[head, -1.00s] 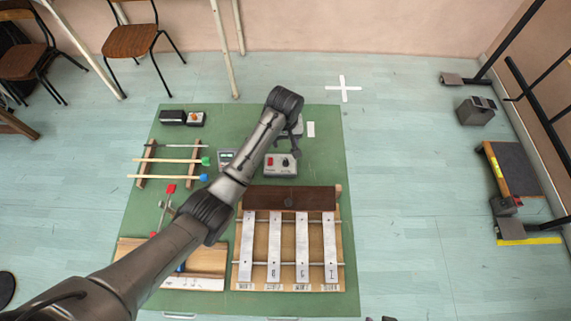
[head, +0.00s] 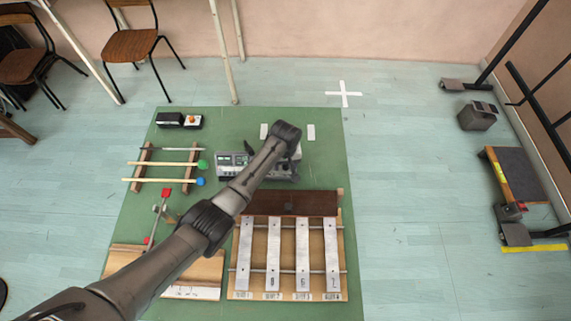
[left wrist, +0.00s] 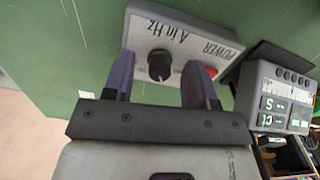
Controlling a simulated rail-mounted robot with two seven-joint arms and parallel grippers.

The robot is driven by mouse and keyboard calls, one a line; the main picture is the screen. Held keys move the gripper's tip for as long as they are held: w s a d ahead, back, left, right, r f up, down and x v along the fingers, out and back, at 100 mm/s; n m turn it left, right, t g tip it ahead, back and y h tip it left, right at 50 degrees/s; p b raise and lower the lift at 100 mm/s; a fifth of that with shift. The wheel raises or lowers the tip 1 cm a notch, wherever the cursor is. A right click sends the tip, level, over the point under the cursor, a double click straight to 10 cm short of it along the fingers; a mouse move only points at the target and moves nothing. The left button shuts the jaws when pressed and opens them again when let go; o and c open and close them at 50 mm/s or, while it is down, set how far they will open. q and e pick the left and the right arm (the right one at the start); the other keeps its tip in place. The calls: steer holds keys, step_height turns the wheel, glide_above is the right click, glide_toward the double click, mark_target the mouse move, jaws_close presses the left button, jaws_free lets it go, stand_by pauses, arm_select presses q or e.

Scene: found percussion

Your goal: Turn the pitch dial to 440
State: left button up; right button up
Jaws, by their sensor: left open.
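The pitch dial (left wrist: 159,65) is a round black knob on a light grey box (left wrist: 140,30) marked "A in Hz" and "POWER". My left gripper (left wrist: 160,72) is open, with one dark finger on each side of the dial in the left wrist view. I cannot tell whether the fingers touch the knob. A red power button (left wrist: 212,71) sits beside the right finger. In the head view my left arm (head: 215,220) reaches over the box and mostly hides it. The dial's setting cannot be read. My right gripper is not in view.
A grey tuner with displays (left wrist: 272,95) stands close beside the box. A metal bar instrument (head: 288,245) lies in front of it. Mallets (head: 165,163) rest on a wooden rack to the left. The green mat (head: 325,170) is clear at the right.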

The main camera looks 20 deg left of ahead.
arm_select(q)
steer(key=shift+f, duration=0.15)
steer(key=shift+c, duration=0.4)
steer(key=c, duration=0.8)
steer(key=shift+m+p, duration=0.3)
steer(key=shift+p, duration=0.1)
steer(key=shift+c, duration=0.2)
steer(key=shift+m+p, duration=0.85)
steer(key=shift+m, duration=0.05)
steer(key=shift+m+p, duration=0.8)
steer(key=shift+m, duration=0.8)
steer(key=o, duration=0.9)
